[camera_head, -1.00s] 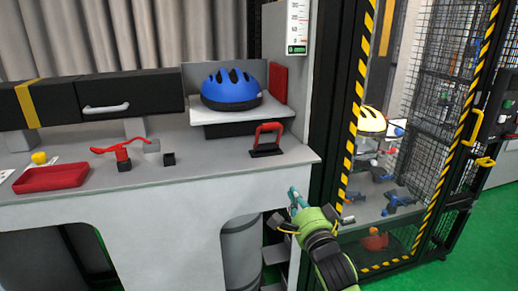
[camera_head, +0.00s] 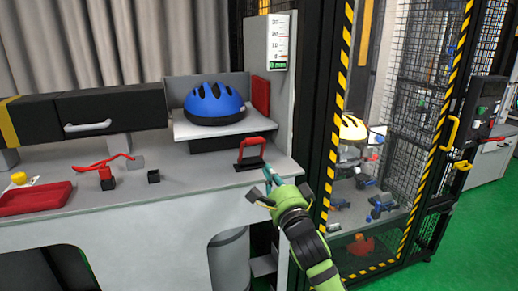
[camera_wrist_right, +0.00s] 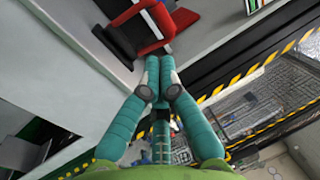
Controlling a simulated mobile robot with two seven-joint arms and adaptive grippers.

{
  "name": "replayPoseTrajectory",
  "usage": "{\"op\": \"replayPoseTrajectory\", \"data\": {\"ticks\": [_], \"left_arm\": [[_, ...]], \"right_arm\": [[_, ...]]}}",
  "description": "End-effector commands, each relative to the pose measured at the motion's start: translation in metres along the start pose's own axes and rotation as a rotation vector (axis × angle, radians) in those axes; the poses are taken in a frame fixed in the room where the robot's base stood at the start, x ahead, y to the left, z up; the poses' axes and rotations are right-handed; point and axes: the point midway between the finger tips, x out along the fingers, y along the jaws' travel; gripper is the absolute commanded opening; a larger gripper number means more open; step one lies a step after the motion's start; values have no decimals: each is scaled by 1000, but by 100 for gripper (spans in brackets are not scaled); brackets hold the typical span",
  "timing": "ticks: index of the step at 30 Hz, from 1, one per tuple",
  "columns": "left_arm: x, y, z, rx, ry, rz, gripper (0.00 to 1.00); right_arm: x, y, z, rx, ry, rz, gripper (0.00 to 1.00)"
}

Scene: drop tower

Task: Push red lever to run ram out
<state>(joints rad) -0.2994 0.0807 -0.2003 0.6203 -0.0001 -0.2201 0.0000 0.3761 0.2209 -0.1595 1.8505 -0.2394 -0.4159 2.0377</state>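The red lever (camera_head: 252,143) is a U-shaped red handle on a black base near the front right corner of the grey bench top (camera_head: 215,176). It stands tilted up. My right gripper (camera_head: 270,176) is beside the bench's right corner, just right of the lever's base. In the right wrist view, its teal fingers (camera_wrist_right: 157,66) are drawn together with nothing visible between them. The red lever (camera_wrist_right: 155,42) shows just beyond the fingertips there. I cannot tell whether they touch it. My left gripper is not in view. I cannot identify the ram with certainty.
A blue helmet (camera_head: 214,103) sits on a grey shelf behind the lever, beside a red block (camera_head: 261,95). Left on the bench are a red clamp-like tool (camera_head: 105,172), a small black block (camera_head: 153,176) and a red tray (camera_head: 36,197). A caged tower with striped posts (camera_head: 338,95) stands right.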

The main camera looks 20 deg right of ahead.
Motion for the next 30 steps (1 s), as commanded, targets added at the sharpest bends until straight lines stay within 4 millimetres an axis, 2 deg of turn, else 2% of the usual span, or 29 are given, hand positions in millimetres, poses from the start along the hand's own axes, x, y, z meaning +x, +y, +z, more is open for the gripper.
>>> {"op": "replayPoseTrajectory", "data": {"ticks": [1, 6, 15, 21, 30], "left_arm": [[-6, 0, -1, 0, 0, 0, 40], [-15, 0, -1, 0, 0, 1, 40], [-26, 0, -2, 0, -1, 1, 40], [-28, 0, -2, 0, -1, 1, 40], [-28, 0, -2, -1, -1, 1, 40]], "right_arm": [[12, -4, -1, -2, 1, 0, 0], [42, -4, 0, -1, 1, 0, 0], [80, -2, 0, 0, 1, -1, 0], [89, -1, 0, 0, 0, -1, 0], [90, 0, 0, 0, 0, -1, 0]]}}
